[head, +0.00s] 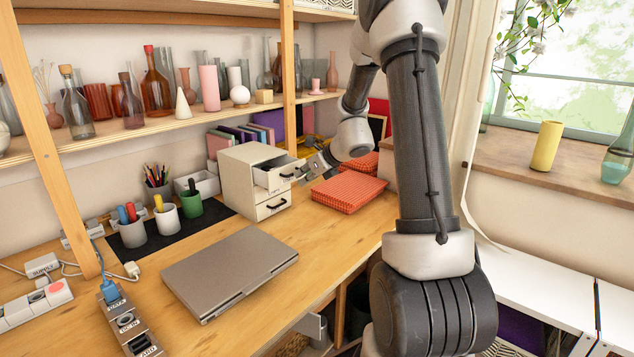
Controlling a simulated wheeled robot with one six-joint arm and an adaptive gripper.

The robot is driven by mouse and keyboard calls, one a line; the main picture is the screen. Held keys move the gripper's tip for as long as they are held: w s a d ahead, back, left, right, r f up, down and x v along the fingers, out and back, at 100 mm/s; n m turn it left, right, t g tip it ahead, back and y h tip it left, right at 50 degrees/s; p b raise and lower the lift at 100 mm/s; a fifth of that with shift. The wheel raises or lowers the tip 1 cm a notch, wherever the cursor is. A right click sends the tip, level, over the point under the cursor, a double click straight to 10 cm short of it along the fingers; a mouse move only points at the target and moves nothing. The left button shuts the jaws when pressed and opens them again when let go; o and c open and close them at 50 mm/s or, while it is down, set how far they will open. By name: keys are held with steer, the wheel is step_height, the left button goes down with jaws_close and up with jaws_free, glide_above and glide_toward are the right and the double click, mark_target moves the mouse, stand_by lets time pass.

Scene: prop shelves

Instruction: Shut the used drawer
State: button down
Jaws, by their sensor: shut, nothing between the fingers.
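A small cream drawer cabinet (244,180) with two drawers stands on the wooden desk. Its upper drawer (279,174) is pulled partly out, toward the right. The lower drawer (271,204) sits flush and has a dark handle. My gripper (304,173) is at the front of the upper drawer, close to its handle. Its fingers look shut and hold nothing. I cannot tell whether they touch the drawer front. The drawer's inside is only partly visible.
Red gridded stacks (348,192) lie just right of the cabinet. A closed grey laptop (230,270) lies in front. Pen cups (164,218) stand on a dark mat to the left. Bottles and vases line the shelf (120,130) above. Bare desk (330,245) lies right of the laptop.

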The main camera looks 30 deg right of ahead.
mark_target(289, 167)
steer(key=w+a, duration=0.1)
steer(key=w, duration=0.1)
steer(key=w+a, duration=0.1)
steer(key=w, duration=0.4)
steer(key=shift+w+a, duration=0.25)
steer(key=shift+a, duration=0.15)
